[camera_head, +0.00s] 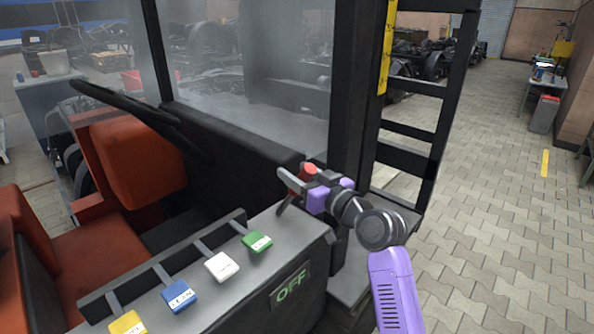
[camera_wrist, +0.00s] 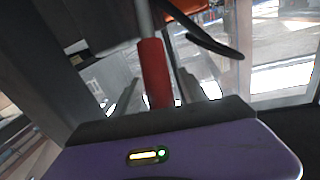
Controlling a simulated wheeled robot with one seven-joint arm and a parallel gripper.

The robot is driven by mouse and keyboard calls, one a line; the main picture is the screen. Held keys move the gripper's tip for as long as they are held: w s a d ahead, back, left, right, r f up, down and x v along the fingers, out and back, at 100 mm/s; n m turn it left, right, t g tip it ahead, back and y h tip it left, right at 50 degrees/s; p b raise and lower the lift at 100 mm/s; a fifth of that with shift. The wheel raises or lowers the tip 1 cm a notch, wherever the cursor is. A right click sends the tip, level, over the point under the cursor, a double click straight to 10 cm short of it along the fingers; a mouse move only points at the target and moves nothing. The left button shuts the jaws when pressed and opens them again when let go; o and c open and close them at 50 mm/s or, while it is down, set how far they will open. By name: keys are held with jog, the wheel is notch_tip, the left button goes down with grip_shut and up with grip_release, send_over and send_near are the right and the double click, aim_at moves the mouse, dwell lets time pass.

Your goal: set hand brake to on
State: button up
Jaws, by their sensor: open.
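The hand brake lever has a red grip (camera_head: 309,168), which shows at my gripper beside the console's far end in the head view. In the wrist view the red grip (camera_wrist: 154,72) stands just beyond my gripper's purple body, on a grey rod. My gripper (camera_head: 291,191) is open, with its fingers close to the lever. I cannot tell whether the grip lies between the fingers or whether they touch it; the lever's lower part is hidden. A sign (camera_head: 290,287) on the console's side reads OFF in green letters.
The grey console (camera_head: 240,293) carries levers with green (camera_head: 257,243), white (camera_head: 221,266), blue (camera_head: 180,296) and yellow (camera_head: 128,323) knobs. A dark cab post (camera_head: 352,90) stands close behind my gripper. Left are the steering wheel (camera_head: 125,105) and an orange seat (camera_head: 75,268). The paved floor (camera_head: 500,220) at right is open.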

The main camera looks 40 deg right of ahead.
jog(key=shift+w, duration=0.2)
grip_shut()
dwell(1.3)
